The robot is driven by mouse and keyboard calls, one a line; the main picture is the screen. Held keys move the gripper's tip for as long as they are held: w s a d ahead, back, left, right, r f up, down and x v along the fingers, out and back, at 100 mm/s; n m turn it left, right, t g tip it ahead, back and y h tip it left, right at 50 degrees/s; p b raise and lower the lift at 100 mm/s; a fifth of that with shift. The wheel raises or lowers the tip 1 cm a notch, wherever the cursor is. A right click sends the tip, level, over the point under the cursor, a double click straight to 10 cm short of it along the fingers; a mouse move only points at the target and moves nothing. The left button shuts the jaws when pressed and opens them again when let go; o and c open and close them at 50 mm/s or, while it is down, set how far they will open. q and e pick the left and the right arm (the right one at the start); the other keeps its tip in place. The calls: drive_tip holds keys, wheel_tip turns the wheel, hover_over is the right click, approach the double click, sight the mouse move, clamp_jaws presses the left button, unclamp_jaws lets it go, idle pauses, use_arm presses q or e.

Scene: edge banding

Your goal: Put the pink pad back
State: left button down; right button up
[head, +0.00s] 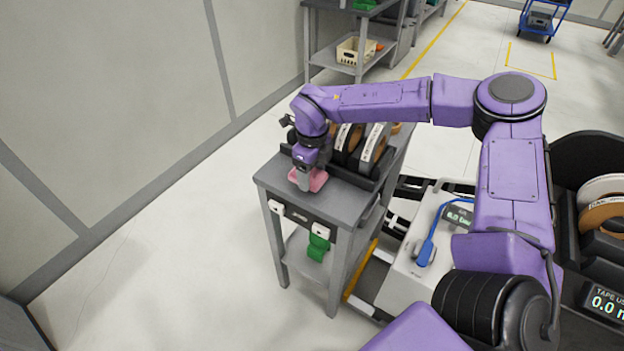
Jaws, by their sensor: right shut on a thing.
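The pink pad (318,181) is at the near left part of the grey bench top (346,196). My right gripper (305,182) points down over it, with its fingers shut on the pad. The pad is at or very close to the bench surface; I cannot tell whether it touches. The gripper hides part of the pad. My left gripper is not in view.
A dark rack with tape rolls (372,148) stands on the bench just behind the gripper. Green items (318,246) sit on the lower shelf. A white machine with a blue handle (427,247) stands right of the bench. Open floor lies to the left.

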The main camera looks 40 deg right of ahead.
sight(312, 175)
drive_tip(key=shift+f, duration=1.6)
drive_tip(key=o, duration=0.9)
drive_tip(key=shift+o, duration=0.2)
wheel_tip(312, 175, up, 12)
drive_tip(key=shift+r, duration=0.2)
